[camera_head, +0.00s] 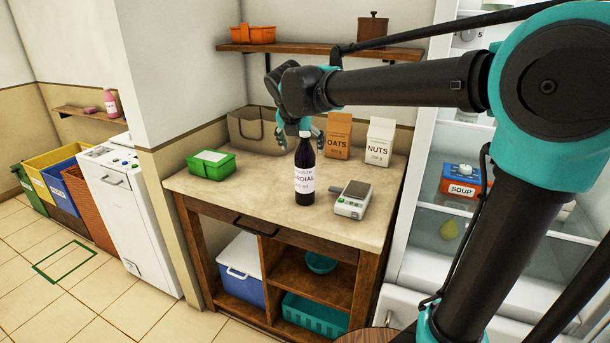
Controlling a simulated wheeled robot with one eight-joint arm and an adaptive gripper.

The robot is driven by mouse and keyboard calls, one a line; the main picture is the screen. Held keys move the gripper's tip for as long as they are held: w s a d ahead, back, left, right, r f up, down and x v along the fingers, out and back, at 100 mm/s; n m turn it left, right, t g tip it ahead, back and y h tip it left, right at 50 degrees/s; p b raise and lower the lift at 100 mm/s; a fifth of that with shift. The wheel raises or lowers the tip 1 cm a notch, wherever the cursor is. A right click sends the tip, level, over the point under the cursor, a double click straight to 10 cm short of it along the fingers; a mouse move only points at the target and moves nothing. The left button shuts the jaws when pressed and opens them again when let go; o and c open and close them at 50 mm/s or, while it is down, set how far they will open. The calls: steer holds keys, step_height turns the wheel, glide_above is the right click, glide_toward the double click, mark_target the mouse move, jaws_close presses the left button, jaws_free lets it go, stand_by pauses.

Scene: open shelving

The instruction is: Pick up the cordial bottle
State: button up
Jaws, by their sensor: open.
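The cordial bottle (304,170) is dark with a white label reading "CORDIAL". It stands upright near the middle of the counter (240,193). My gripper (303,138) is above the counter, in line with the bottle's top in this view. Its teal fingers show on either side of the bottle's neck and cap, partly hidden behind them. The gripper is open. I cannot tell how far it is from the bottle or whether it touches it.
A kitchen scale (352,200) stands right of the bottle. A green box (210,165) is to the left. An oats carton (338,135) and a nuts carton (379,142) stand behind. A grey-brown bag (247,130) is at the back. A wooden shelf (320,48) hangs above.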

mark_target(305, 159)
steer(key=shift+x, duration=4.35)
steer(key=shift+s, duration=0.1)
steer(key=c, duration=1.9)
steer(key=shift+r, duration=0.15)
